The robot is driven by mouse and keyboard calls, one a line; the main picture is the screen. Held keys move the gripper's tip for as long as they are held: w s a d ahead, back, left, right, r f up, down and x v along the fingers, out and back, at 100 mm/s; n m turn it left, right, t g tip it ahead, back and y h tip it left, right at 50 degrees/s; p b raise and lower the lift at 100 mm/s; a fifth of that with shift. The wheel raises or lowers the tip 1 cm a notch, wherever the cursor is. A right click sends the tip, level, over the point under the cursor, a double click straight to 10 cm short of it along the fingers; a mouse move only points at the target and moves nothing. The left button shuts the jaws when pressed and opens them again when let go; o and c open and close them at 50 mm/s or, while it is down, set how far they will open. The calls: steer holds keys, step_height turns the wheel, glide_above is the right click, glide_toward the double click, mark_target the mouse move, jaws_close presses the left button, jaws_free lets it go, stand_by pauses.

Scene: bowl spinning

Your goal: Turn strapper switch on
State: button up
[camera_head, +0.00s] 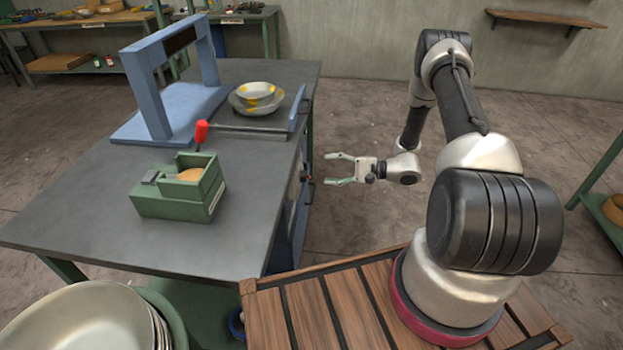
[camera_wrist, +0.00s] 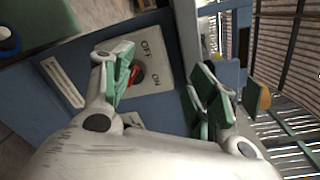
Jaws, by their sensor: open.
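The strapper switch (camera_wrist: 138,75) is a red knob on a pale plate (camera_wrist: 165,75) marked OFF and ON, on a blue panel in the wrist view. The left finger partly covers the knob, so I cannot tell which label it points to. My gripper (camera_wrist: 165,82) is open and empty, with its fingers apart in front of the plate. I cannot tell whether the left finger touches the knob. In the head view my gripper (camera_head: 329,169) is level, to the right of the table's side, with a gap between.
More bowls (camera_head: 80,325) sit at the lower left. The floor beyond my gripper is clear.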

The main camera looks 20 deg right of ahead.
mark_target(306, 177)
step_height(306, 177, down, 6)
steer(key=m+t, duration=0.2)
steer(key=t, duration=0.1)
steer(key=x, duration=0.7)
steer(key=shift+w+f, duration=0.15)
steer(key=shift+w, duration=0.15)
steer(key=c, duration=1)
